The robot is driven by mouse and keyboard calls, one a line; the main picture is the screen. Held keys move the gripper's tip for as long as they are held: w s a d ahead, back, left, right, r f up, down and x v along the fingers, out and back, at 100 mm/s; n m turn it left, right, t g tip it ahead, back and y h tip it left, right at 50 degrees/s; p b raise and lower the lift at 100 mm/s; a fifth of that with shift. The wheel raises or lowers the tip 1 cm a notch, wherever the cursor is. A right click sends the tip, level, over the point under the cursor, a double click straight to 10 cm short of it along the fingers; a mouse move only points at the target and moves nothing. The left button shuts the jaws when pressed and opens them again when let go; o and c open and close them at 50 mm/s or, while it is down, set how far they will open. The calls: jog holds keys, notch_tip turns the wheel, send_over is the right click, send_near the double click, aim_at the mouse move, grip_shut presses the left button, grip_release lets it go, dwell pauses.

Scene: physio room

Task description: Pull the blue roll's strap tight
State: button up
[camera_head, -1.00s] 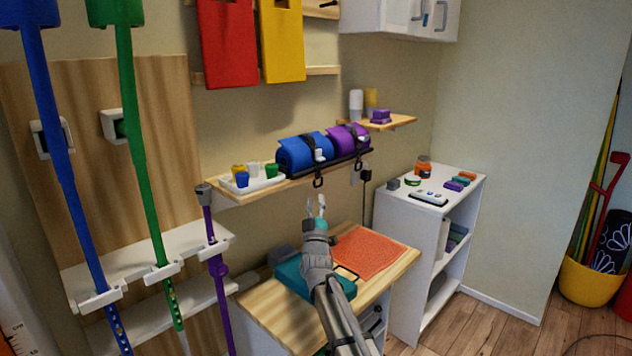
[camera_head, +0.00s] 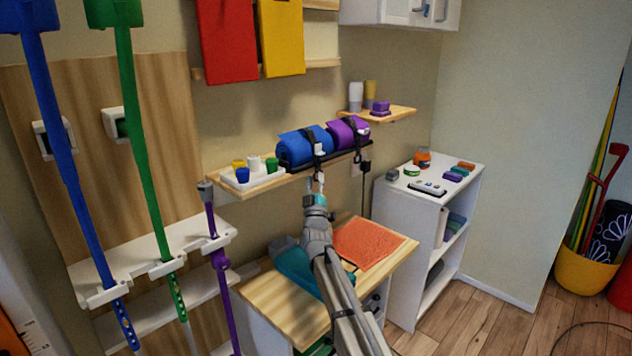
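The blue roll (camera_head: 297,150) lies on its side on the wooden wall shelf, left of a purple roll. A dark strap with a pale buckle (camera_head: 318,149) goes around it, and the strap's tail hangs below the shelf's front. My gripper (camera_head: 316,182) points up at this tail from below. The tail's end is partly hidden by the fingers.
The purple roll (camera_head: 347,132) has its own strap with a hanging tail. A white tray (camera_head: 262,182) of small cups stands left on the shelf. Below are a wooden cabinet top (camera_head: 262,297) with an orange mat (camera_head: 368,246) and a white shelf unit (camera_head: 408,205) at right.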

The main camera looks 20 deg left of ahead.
grip_shut()
notch_tip(320, 180, down, 6)
jog(key=b, duration=0.6)
jog(key=shift+f, duration=0.2)
jog(key=shift+o, duration=1.1)
grip_release()
jog(key=shift+r, duration=0.25)
